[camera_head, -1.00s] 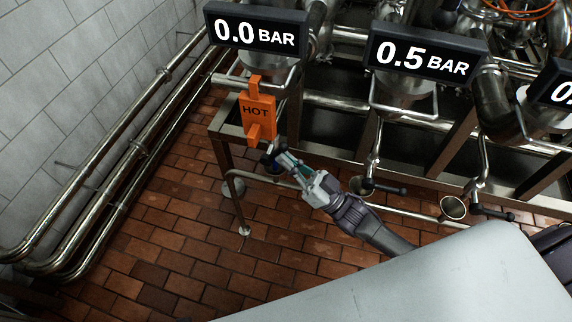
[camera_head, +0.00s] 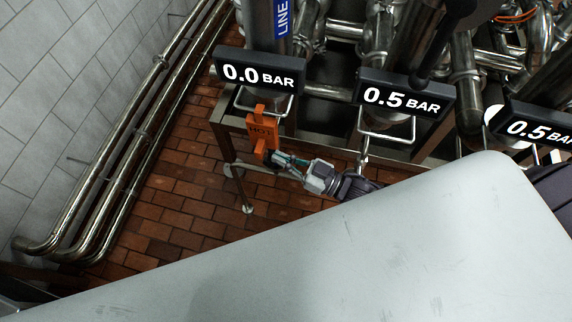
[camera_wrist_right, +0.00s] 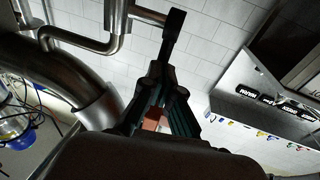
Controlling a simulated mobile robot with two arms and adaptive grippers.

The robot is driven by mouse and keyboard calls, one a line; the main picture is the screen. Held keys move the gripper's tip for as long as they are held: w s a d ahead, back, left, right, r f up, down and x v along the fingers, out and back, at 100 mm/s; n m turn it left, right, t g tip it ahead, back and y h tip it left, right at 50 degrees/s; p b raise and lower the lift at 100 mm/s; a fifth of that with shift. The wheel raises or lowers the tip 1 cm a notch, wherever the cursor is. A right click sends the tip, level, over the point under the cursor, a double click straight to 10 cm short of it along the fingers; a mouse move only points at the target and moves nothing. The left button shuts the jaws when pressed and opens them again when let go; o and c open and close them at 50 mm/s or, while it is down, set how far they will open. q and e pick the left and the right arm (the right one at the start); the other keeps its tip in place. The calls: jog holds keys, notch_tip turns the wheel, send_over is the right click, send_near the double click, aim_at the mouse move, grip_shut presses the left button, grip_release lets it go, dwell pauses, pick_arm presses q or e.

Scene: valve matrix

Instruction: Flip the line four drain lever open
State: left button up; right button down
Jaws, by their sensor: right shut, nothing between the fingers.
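My right gripper (camera_head: 277,157) is shut and empty at the lower right of the orange HOT tag (camera_head: 262,130), under the left 0.0 BAR display (camera_head: 260,72). In the right wrist view its dark fingers (camera_wrist_right: 163,78) come together in the middle. A black bar, seemingly the drain lever (camera_wrist_right: 172,32), stands just beyond the fingertips beside a steel pipe. I cannot tell whether they touch. In the head view the gripper and tag largely hide this lever. A blue LINE sign (camera_head: 282,16) is above; its number is cut off. My left gripper is not in view.
Steel pipes (camera_head: 140,130) run along the tiled wall at the left. A steel frame leg (camera_head: 240,185) stands beside the tag. More displays, one reading 0.5 BAR (camera_head: 405,98), hang to the right among pipework. Bare brick floor (camera_head: 180,215) lies at the lower left.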

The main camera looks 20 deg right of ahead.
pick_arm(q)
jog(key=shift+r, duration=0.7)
pick_arm(e)
jog(key=shift+w+a+r, duration=0.15)
jog(key=shift+a+r, duration=0.1)
jog(key=shift+r, duration=0.05)
jog(key=shift+w+r, duration=0.1)
jog(key=shift+r, duration=0.05)
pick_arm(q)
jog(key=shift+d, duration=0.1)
